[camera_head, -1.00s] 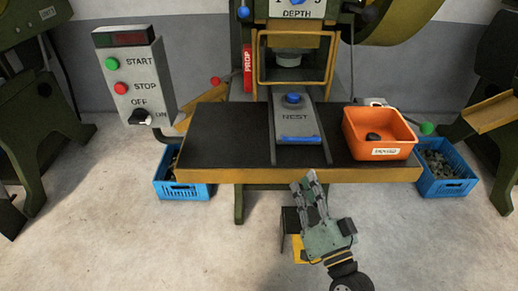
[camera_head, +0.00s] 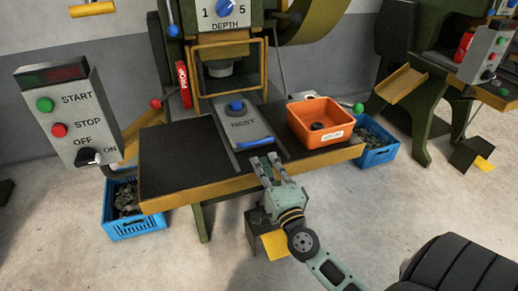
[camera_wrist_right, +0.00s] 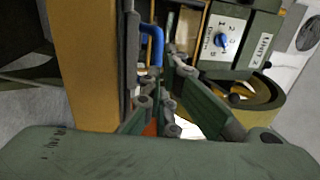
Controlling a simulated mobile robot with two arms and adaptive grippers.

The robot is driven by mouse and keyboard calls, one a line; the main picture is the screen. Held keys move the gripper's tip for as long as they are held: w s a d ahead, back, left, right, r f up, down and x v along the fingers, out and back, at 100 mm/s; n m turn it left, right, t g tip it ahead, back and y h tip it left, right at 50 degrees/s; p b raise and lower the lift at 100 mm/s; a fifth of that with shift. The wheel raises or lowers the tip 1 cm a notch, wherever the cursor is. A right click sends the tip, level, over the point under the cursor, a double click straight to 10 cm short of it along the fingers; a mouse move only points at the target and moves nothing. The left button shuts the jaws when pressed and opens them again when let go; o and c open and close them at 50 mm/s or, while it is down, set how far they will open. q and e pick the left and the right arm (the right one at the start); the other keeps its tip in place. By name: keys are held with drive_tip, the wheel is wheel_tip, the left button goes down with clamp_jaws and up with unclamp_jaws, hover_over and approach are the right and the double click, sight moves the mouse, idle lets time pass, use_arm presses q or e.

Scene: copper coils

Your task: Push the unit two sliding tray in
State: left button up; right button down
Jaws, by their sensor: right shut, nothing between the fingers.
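The sliding tray (camera_head: 257,128) is a grey plate marked NEST with a blue knob on top. It lies on rails on the dark bench under the press. A blue bar handle (camera_head: 254,143) runs along its front end; the handle also shows as a bent blue bar in the right wrist view (camera_wrist_right: 153,42). My right gripper (camera_head: 266,162) is shut and empty, at the bench's front edge just in front of the handle. I cannot tell whether it touches the handle. In the wrist view its fingers (camera_wrist_right: 170,75) lie beside the blue bar. My left gripper is out of view.
An orange bin (camera_head: 330,137) stands on the bench right of the tray. A button box (camera_head: 75,120) is at left. Blue crates (camera_head: 130,225) (camera_head: 373,156) flank the bench. The dial (camera_wrist_right: 219,42) is above. Another press stands at the far right.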

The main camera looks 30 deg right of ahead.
sight(254, 142)
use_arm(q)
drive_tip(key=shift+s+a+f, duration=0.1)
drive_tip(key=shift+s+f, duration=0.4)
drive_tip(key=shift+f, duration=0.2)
use_arm(e)
drive_tip(key=shift+x, duration=2.35)
drive_tip(key=x, duration=0.4)
drive_tip(key=shift+w+f, duration=0.25)
drive_tip(key=shift+f, duration=0.1)
drive_tip(key=shift+w, duration=0.15)
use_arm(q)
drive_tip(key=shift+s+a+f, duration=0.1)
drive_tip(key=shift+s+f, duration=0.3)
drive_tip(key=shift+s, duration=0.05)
